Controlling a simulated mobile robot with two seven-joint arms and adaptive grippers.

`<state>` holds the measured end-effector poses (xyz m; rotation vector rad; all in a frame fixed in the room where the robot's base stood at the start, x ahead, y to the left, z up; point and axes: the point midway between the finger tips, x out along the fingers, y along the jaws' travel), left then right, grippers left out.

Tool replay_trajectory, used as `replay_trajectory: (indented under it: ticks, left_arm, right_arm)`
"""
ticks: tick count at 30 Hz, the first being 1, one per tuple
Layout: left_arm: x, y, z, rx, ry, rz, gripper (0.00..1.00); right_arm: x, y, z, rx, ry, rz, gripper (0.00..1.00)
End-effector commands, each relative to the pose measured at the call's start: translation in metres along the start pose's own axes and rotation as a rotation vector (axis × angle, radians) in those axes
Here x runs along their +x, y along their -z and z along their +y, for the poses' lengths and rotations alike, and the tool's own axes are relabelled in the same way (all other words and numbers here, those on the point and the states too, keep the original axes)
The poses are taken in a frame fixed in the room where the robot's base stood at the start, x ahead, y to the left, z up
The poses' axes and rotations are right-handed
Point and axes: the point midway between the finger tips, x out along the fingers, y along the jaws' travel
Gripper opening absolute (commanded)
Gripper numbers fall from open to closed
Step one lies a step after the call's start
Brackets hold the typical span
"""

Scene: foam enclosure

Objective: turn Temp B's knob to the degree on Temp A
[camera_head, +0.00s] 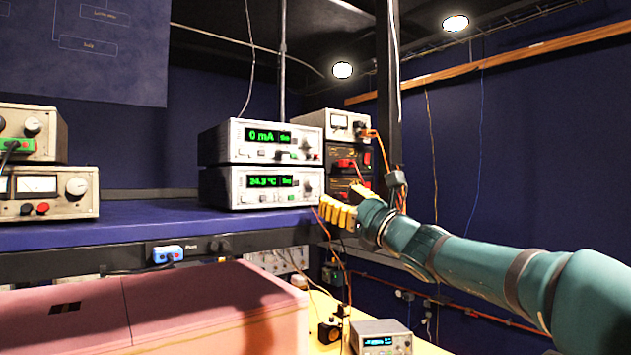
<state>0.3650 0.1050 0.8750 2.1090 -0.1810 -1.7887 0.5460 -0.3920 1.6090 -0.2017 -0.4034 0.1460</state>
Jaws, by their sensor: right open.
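Two white bench instruments are stacked on the blue shelf. The upper instrument (225,146) has a green display that seems to read 0 mA. The lower instrument (225,188) has a green display that seems to read 24.3 °C, with a knob (307,187) at its right end. I see no label that tells which is Temp A or Temp B. My right gripper (329,212) has yellow fingers and is open and empty, in front of and just right of the lower instrument's corner, apart from the knob. My left gripper is out of view.
The blue shelf (140,222) ends near my right gripper. A dark post (387,90) and cabled boxes (340,157) stand behind it. More instruments (62,192) sit at left. Below are a pink case (180,305) and a small device (383,333) on a yellow surface.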

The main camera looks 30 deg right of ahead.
Motion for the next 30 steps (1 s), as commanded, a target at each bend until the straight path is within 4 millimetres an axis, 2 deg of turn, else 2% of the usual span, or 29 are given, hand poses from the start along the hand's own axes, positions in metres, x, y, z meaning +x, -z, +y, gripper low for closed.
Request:
replay_trajectory:
  ticks: [1, 6, 12, 18, 26, 30]
  left_arm:
    - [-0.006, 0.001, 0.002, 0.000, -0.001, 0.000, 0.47]
    - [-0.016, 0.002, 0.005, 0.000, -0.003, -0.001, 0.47]
    - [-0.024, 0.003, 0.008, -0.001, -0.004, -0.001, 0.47]
    - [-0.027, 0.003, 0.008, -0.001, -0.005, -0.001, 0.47]
    - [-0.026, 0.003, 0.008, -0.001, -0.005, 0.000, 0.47]
    - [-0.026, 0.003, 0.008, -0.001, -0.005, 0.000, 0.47]
  right_arm:
    - [0.012, -0.001, -0.001, 0.002, -0.002, 0.000, 0.56]
    - [0.044, -0.001, 0.000, 0.003, -0.002, 0.000, 0.56]
    - [0.068, 0.000, 0.000, 0.001, -0.001, 0.001, 0.56]
    - [0.077, 0.000, 0.000, 0.001, -0.001, 0.001, 0.56]
    - [0.077, 0.001, 0.000, 0.000, 0.000, 0.001, 0.55]
    - [0.077, 0.001, 0.000, 0.000, 0.000, 0.001, 0.06]
